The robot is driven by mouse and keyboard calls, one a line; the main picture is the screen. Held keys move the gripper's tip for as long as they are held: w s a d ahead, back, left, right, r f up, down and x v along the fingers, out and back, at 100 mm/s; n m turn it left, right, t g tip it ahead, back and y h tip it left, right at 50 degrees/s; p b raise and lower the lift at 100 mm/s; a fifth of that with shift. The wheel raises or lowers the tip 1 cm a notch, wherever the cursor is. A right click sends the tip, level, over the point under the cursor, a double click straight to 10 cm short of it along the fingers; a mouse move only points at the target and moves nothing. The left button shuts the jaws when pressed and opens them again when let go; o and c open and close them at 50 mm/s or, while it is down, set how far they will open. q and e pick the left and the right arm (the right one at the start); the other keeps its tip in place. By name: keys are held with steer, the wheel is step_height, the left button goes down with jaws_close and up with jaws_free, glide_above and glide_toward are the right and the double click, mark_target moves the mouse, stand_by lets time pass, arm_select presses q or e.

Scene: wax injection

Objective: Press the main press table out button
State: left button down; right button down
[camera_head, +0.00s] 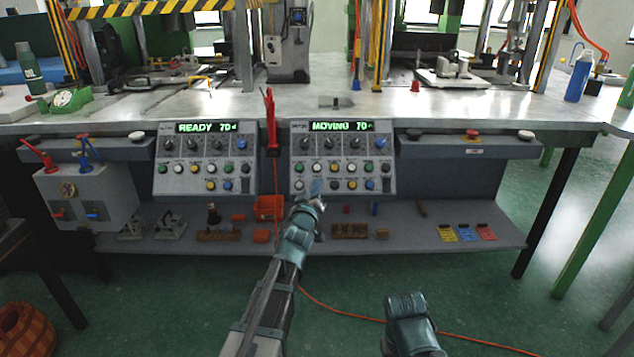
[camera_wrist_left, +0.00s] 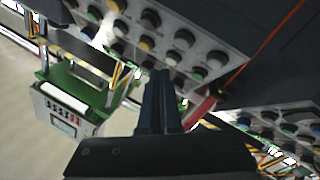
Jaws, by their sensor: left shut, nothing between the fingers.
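The right control panel (camera_head: 341,152) stands under the front edge of the metal table, with a green display reading MOVING 70. It has a row of dark knobs and rows of white, yellow, blue, green and black buttons. The button labels are too small to read, so I cannot tell which is table out. My left gripper (camera_head: 316,188) is shut and empty at the lower left of this panel, covering part of its lower rows. In the left wrist view the shut fingers (camera_wrist_left: 160,85) point at a panel's round buttons (camera_wrist_left: 145,43); I cannot tell whether they touch.
The left control panel (camera_head: 205,160) reads READY 70. A red-handled tool (camera_head: 271,125) hangs between the panels. A lower shelf (camera_head: 400,237) holds small blocks, an orange bin (camera_head: 268,207) and coloured cards. Part of my right arm (camera_head: 405,315) shows over open floor.

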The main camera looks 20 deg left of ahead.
arm_select(q)
steer(key=shift+s+d+r+p, duration=0.25)
steer(key=shift+s+r+p, duration=0.2)
steer(key=shift+s+r, duration=0.3)
steer(key=s+d+f+m+g, duration=0.2)
steer(key=s+d+f+g, duration=0.35)
steer(key=f, duration=0.25)
steer(key=s+d+f+m+g, duration=0.2)
steer(key=s+d+f+g, duration=0.2)
steer(key=s+f, duration=0.3)
steer(key=s+d+f+m+g, duration=0.3)
steer(key=s+f+g, duration=0.1)
steer(key=s, duration=0.6)
steer(key=s+d+f+m+g, duration=0.3)
steer(key=s+d+f+g, duration=0.15)
steer(key=s, duration=0.55)
step_height(320, 180, up, 38)
steer(key=s+g+p, duration=0.1)
steer(key=p, duration=3.7)
steer(key=shift+s+a+r+m, duration=0.2)
steer(key=shift+s+a+m, duration=0.1)
steer(key=shift+a, duration=0.1)
